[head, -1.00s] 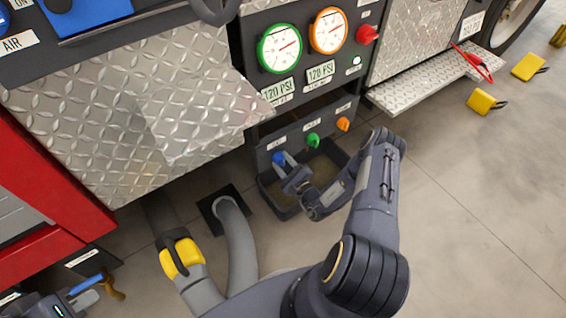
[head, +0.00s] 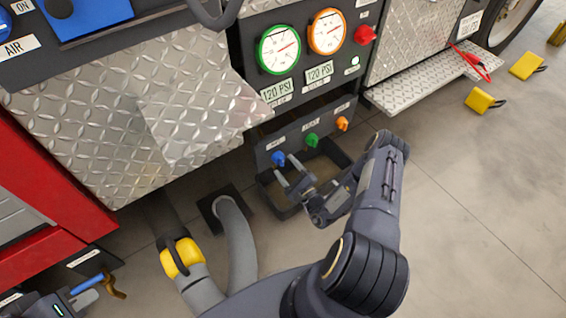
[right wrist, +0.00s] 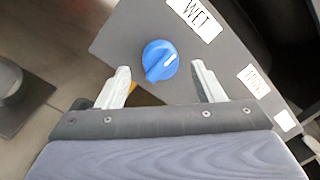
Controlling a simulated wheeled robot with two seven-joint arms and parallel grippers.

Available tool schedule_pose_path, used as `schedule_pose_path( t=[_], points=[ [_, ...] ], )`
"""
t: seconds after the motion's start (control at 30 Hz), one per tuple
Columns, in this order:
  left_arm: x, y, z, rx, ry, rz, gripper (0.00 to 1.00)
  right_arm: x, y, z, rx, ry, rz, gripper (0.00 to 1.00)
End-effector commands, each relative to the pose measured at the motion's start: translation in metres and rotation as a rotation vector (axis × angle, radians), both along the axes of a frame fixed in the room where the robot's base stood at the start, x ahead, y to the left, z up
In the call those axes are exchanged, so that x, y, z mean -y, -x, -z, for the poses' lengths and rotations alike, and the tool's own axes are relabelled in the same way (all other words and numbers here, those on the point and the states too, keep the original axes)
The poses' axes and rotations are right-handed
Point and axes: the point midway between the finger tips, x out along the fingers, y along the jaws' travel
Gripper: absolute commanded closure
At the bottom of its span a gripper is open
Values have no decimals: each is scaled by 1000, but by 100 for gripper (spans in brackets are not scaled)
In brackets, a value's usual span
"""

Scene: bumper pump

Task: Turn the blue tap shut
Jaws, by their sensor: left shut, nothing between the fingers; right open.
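The blue tap (head: 278,159) is the leftmost of three small taps on the dark lower panel (head: 300,134). My right gripper (head: 285,172) is open in front of the blue tap. In the right wrist view its fingertips (right wrist: 159,68) stand apart on either side of the knob, not touching it. My left gripper (head: 92,290) is at the lower left, shut and far from the tap.
A green tap (head: 312,140) and an orange tap (head: 342,123) sit to the right on the same panel. A dark open tray (head: 285,205) lies below them. A grey hose with a yellow coupling (head: 182,257) stands left. The floor at right is mostly clear.

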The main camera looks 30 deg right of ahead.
Motion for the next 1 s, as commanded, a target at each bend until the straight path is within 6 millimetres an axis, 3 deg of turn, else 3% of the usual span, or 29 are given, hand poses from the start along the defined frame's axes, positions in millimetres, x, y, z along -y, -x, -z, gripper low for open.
schedule_pose_path(
  t=[0.1, 0.3, 1.0],
  points=[
    [0, 0, -8, 0, 0, 0, 100, 2, 22, 1, -4, -1, 3, 39],
    [0, 0, -12, 0, 0, 0, 100, 4, 45, 4, -3, 0, 1, 39],
    [0, 0, -12, 0, 0, 0, 100, 4, 49, 5, -2, 1, 1, 39]
  ],
)
